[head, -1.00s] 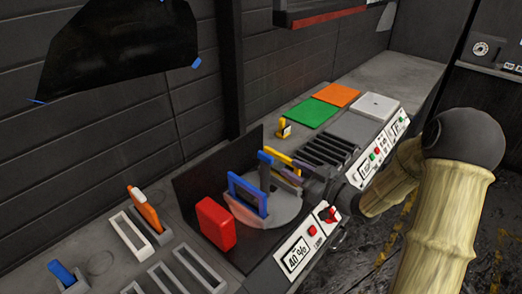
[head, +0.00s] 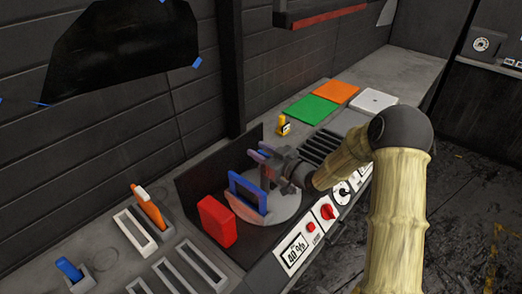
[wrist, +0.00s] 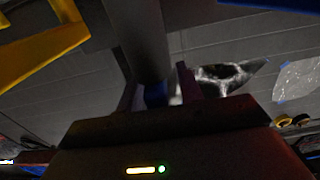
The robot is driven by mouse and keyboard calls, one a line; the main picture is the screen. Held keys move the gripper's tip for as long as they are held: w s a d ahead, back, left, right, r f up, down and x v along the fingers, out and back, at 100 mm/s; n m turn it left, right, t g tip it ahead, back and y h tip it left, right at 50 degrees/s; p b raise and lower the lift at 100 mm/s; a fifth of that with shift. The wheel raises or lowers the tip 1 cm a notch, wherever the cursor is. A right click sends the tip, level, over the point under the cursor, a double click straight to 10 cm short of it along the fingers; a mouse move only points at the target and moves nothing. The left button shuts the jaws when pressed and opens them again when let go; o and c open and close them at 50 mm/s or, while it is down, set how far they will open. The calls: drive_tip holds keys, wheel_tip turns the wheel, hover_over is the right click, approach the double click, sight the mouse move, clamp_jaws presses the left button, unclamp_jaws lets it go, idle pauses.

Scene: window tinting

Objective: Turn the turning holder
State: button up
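The turning holder (head: 283,208) is a round grey disc on the bench, with a blue frame (head: 240,188) standing upright on it. A blue upright piece (head: 265,176) stands close behind the frame, below my gripper. My gripper (head: 262,151) is above the far part of the holder, its purple fingers apart. In the wrist view the fingers (wrist: 160,88) are spread, with a bit of blue between or beyond them; I cannot tell whether they touch it. A yellow frame (wrist: 38,52) shows at upper left there. My arm and gripper hide the holder's far right side.
A red block (head: 217,221) stands left of the holder, before a dark upright panel (head: 205,180). A control panel with a red knob (head: 326,212) is at the bench front. Slotted racks (head: 135,231), a small yellow item (head: 283,126) and green (head: 311,108) and orange (head: 336,91) pads lie around.

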clamp_jaws()
